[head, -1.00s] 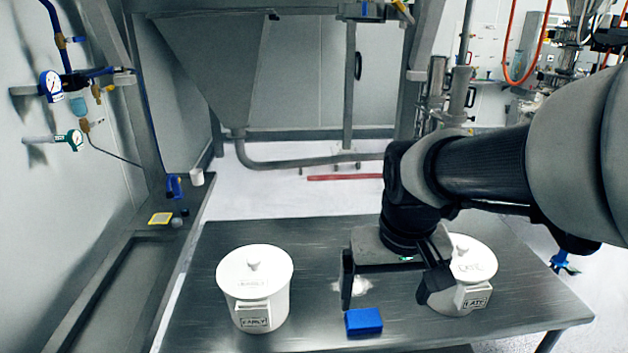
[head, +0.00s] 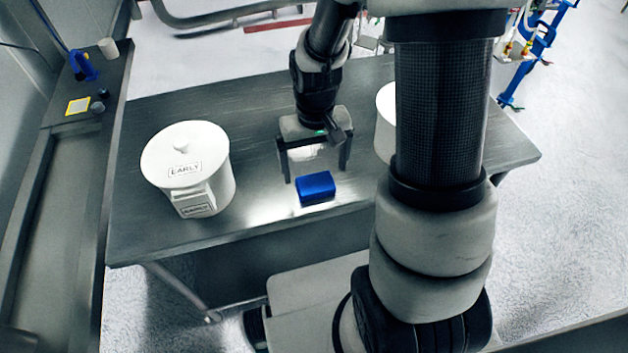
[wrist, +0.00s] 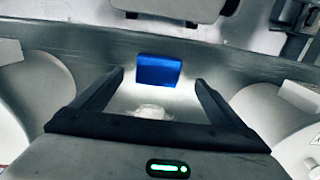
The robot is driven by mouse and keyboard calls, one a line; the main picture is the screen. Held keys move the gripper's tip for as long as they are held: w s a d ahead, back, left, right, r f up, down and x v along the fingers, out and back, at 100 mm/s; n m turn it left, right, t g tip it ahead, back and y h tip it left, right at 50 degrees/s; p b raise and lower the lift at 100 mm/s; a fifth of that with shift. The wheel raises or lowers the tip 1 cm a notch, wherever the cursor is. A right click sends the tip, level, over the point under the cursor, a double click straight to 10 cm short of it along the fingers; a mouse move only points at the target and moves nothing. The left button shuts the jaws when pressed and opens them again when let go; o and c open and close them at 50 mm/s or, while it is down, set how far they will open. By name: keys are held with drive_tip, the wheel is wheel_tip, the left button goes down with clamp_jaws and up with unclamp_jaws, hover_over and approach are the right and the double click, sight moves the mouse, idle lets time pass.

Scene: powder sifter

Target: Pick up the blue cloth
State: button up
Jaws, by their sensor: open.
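The blue cloth (head: 316,188) is a small folded block lying on the steel table (head: 255,225) near its front edge. It also shows in the wrist view (wrist: 158,71), just beyond and between my fingertips. My gripper (head: 316,176) is open and empty, with its two fingers apart above the table, close behind the cloth. In the wrist view the open fingers (wrist: 160,80) frame the space in front of the cloth. I cannot tell whether a finger touches it.
A white lidded pot labelled EARLY (head: 187,170) stands left of the cloth. A second white pot (head: 385,120) stands to the right, partly hidden by my arm. A pale powder patch (wrist: 153,110) lies between my fingers. A side bench (head: 60,150) runs along the left.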

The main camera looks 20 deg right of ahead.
sight(315, 183)
drive_tip(key=shift+w+d+f, duration=0.1)
drive_tip(key=shift+w+f, duration=0.1)
drive_tip(key=shift+f, duration=1.35)
drive_tip(key=shift+w+d+f, duration=0.1)
drive_tip(key=shift+w+f, duration=0.1)
drive_tip(key=shift+f, duration=1.3)
drive_tip(key=shift+c, duration=0.4)
drive_tip(key=c, duration=1.1)
